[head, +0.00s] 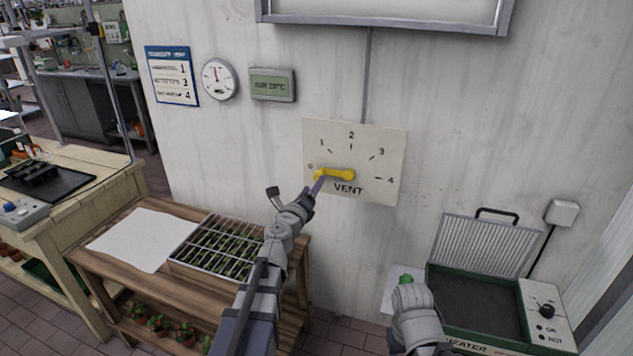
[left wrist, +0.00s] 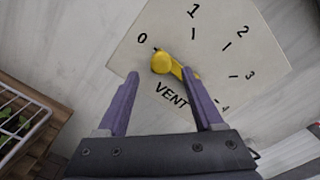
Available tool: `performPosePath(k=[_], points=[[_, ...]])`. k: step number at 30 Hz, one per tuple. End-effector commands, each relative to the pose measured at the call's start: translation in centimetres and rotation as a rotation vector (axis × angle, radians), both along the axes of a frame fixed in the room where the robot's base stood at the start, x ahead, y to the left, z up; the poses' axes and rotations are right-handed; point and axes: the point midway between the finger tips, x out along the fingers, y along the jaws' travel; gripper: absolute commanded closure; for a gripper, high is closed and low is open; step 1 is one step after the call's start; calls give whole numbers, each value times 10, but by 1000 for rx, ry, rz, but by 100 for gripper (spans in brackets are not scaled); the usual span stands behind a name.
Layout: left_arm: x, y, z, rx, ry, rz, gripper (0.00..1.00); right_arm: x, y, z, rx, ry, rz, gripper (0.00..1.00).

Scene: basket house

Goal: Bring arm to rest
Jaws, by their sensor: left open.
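The yellow vent lever (head: 335,174) is on a pale dial plate (head: 385,140) on the wall, its round end toward the 0. My left gripper (head: 318,183) is close to the lever's left end. In the left wrist view, its purple fingers (left wrist: 161,74) are open, with the lever's round yellow end (left wrist: 163,62) between and just beyond the tips. The right finger hides part of the lever. Whether the fingers touch it cannot be told.
A wooden bench (head: 185,217) with a seedling tray (head: 245,235) and a white sheet (head: 143,239) stands below left. A green-framed heater box (head: 432,290) with its lid up stands at lower right, near my right arm. A window frame (head: 385,25) is above.

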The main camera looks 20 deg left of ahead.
Motion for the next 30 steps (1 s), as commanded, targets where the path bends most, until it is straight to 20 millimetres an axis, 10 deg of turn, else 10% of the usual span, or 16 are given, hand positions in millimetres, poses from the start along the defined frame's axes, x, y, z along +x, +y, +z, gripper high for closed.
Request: performPosePath(k=[20,30], points=[[-20,-13,0,70,4,-38,32,0,0,1,0,0,0,50],[-78,-194,-57,1263,-94,-702,32,0,0,17,0,0,0,50]])
